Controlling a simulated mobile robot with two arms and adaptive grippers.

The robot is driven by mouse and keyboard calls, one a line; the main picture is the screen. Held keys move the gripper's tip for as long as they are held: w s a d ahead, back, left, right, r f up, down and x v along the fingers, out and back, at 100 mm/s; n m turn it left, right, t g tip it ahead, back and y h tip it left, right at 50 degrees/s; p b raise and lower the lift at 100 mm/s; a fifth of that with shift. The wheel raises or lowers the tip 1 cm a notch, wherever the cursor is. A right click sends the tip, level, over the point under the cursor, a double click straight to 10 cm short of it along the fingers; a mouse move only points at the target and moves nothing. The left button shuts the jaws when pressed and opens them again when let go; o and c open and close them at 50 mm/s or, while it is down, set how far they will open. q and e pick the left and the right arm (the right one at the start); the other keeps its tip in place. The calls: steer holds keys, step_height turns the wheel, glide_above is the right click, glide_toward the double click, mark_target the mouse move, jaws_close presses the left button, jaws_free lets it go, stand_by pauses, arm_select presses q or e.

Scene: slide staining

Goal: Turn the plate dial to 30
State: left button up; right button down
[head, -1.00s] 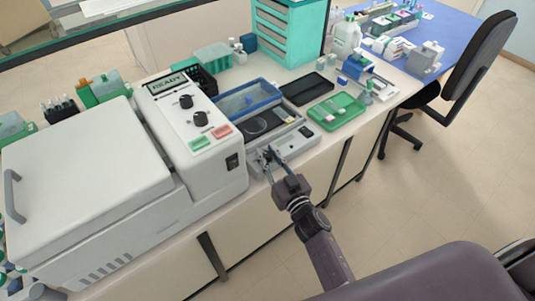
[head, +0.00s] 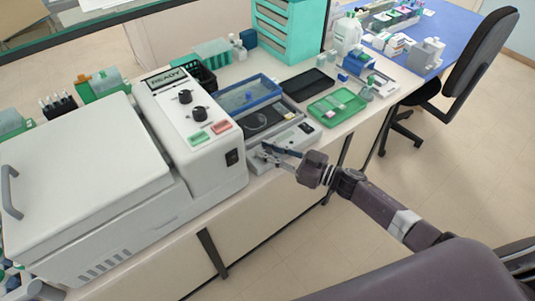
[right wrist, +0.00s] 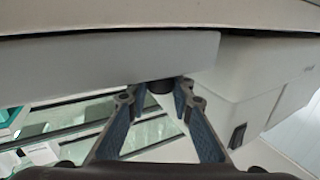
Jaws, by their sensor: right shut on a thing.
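The plate unit (head: 297,137) is a low grey-white box with a dark top, standing at the bench's front edge right of the large white machine. My right gripper (head: 264,153) is at its front face. In the right wrist view the dial (right wrist: 160,87) is a small dark round knob under the unit's pale front panel (right wrist: 100,62). My right gripper's fingertips (right wrist: 157,95) are on either side of the knob, closed on it. In the head view the gripper hides the knob, and no dial reading is legible. My left gripper is not in view.
The large white machine (head: 75,185) with a READY display stands close left of the gripper. A blue-rimmed tray (head: 250,95), a black tray (head: 307,84) and a green tray (head: 338,107) lie behind and right. The floor in front is free.

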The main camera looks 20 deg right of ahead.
steer(key=shift+n+g+y+b, duration=0.7)
steer(key=shift+g+y+b, duration=0.1)
steer(key=shift+g, duration=0.2)
steer(key=c, duration=1.7)
jaws_free()
steer(key=shift+o, duration=0.2)
steer(key=v, duration=1.2)
